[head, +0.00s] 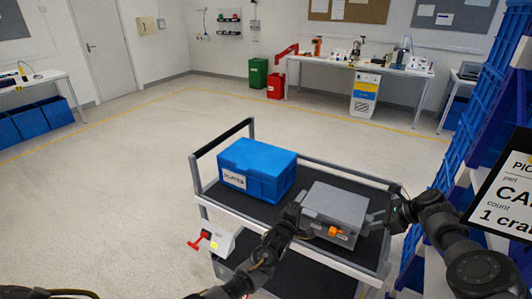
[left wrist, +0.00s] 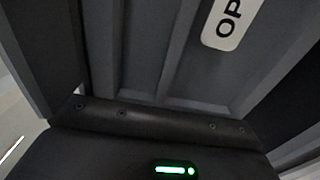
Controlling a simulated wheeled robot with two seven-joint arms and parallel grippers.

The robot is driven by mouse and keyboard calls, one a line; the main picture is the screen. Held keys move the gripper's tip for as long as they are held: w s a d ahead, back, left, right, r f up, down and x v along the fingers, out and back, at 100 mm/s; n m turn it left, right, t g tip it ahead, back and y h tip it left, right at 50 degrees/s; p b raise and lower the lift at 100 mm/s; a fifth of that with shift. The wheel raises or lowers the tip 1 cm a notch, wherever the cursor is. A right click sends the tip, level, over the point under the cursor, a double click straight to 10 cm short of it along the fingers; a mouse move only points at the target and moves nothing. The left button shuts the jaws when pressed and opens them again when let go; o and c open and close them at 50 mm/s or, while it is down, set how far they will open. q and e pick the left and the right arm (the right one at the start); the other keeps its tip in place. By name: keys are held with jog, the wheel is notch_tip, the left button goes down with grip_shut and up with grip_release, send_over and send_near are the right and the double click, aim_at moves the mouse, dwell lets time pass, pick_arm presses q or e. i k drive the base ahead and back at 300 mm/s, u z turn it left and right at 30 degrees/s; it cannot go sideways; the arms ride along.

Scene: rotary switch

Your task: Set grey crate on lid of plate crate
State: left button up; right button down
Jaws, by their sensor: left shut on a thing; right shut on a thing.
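The grey crate (head: 333,209) is on the right part of a cart's top shelf, low over or touching the black mat; I cannot tell which. An orange piece shows on its front. The blue plate crate (head: 258,168), with a closed lid and a white label, stands to its left on the same shelf. My left gripper (head: 294,213) is shut on the grey crate's left side. My right gripper (head: 374,216) is shut on its right side. In the left wrist view the grey crate's wall (left wrist: 150,50) fills the picture, with part of a white label.
The cart (head: 232,207) has a raised rail at its left end and a lower shelf. A red-handled switch box (head: 215,241) is at its front left. Blue crates on a rack (head: 480,100) and a screen (head: 508,190) stand close at the right. The floor behind is clear.

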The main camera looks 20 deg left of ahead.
aim_at(258, 154)
jog(key=k, duration=0.95)
jog(key=u, duration=2.25)
jog(key=i, duration=1.35)
jog(key=z, duration=2.25)
